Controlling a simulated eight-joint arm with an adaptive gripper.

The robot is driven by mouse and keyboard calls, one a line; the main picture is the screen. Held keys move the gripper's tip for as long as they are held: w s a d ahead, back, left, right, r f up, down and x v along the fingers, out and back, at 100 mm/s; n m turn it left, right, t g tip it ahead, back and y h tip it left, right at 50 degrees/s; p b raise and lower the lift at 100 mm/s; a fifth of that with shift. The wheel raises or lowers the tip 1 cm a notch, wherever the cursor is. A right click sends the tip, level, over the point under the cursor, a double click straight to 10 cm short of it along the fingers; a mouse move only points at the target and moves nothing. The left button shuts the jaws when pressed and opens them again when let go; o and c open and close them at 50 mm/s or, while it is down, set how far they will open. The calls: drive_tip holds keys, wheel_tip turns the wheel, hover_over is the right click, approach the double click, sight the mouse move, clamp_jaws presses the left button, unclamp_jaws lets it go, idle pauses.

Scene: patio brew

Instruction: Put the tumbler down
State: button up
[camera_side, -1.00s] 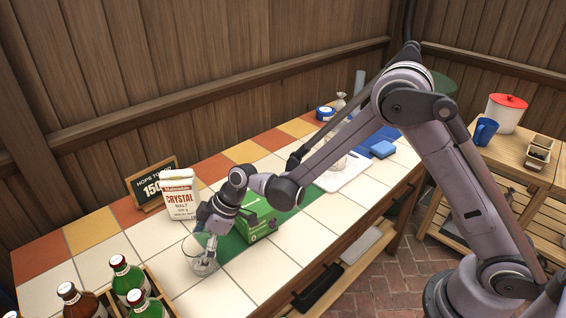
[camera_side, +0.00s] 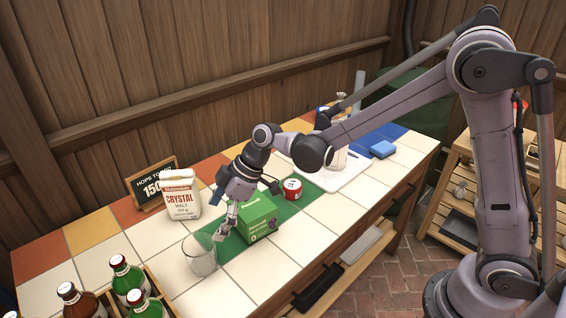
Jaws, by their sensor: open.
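The clear glass tumbler (camera_side: 201,259) stands upright on the white tiles, beside the left end of the green mat (camera_side: 292,213). My gripper (camera_side: 221,235) is open, just right of the tumbler and a little above its rim level. Its fingers look empty. Whether a fingertip touches the glass I cannot tell.
A green box (camera_side: 258,218) stands close to the right of my gripper. A red-and-white can (camera_side: 292,189) is on the mat. A bottle crate (camera_side: 159,290) is at front left.

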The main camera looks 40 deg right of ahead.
drive_tip(key=s+d+r+m+t+h, duration=0.2)
drive_tip(key=s+d+r+m, duration=0.3)
drive_tip(key=s+d+r, duration=0.45)
drive_tip(key=s+d+f+m+t+h, duration=0.1)
drive_tip(key=s+d+m+t+h, duration=0.1)
drive_tip(key=s+d+m, duration=0.5)
drive_tip(key=s+d+h, duration=0.1)
drive_tip(key=s+d, duration=0.1)
drive_tip(key=d, duration=0.2)
drive_tip(key=shift+s+d+f+h, duration=0.2)
drive_tip(key=shift+s+d+h, duration=0.1)
drive_tip(key=shift+d+h, duration=0.1)
